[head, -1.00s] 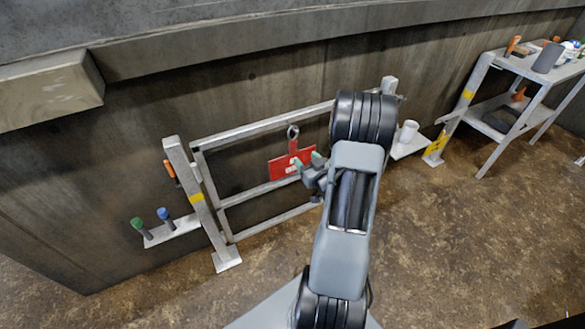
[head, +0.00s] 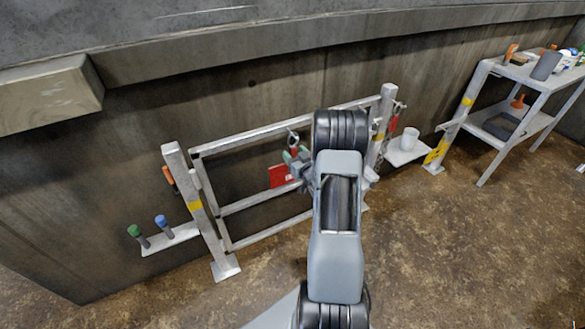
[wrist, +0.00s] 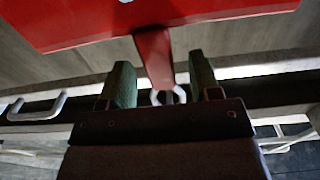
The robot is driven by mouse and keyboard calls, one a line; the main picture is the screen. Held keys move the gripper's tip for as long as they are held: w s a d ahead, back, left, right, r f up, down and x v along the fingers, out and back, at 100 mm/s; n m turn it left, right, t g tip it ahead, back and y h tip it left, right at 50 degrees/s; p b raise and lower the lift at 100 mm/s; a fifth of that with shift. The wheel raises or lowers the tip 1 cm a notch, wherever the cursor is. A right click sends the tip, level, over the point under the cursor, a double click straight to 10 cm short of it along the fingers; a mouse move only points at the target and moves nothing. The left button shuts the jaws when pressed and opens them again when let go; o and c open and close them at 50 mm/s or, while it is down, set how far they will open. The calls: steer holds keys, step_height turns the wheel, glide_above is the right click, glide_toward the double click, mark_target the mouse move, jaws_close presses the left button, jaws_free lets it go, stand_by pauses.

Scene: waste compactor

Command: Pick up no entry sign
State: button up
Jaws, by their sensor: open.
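The red no entry sign (head: 281,176) hangs on the metal gate frame in the head view, partly hidden by my arm. In the wrist view its red plate (wrist: 200,12) spans the top, and its narrow red neck (wrist: 154,55) runs down to a metal ring (wrist: 168,96). My gripper (wrist: 162,84) is open, with one green-tipped finger on each side of the neck and ring. I cannot tell whether either finger touches the sign. In the head view my gripper (head: 297,157) is at the sign's upper part.
The gate (head: 262,129) stands between two posts against a concrete wall. A side shelf (head: 172,238) at left holds tools with green and blue ends. A white cup (head: 410,139) stands on the right shelf. A metal table (head: 530,72) with tools is farther right.

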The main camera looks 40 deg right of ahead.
mark_target(294, 154)
steer(key=shift+w+d+f, duration=0.1)
steer(key=shift+w+d, duration=0.1)
steer(key=shift+w, duration=1.5)
jaws_close()
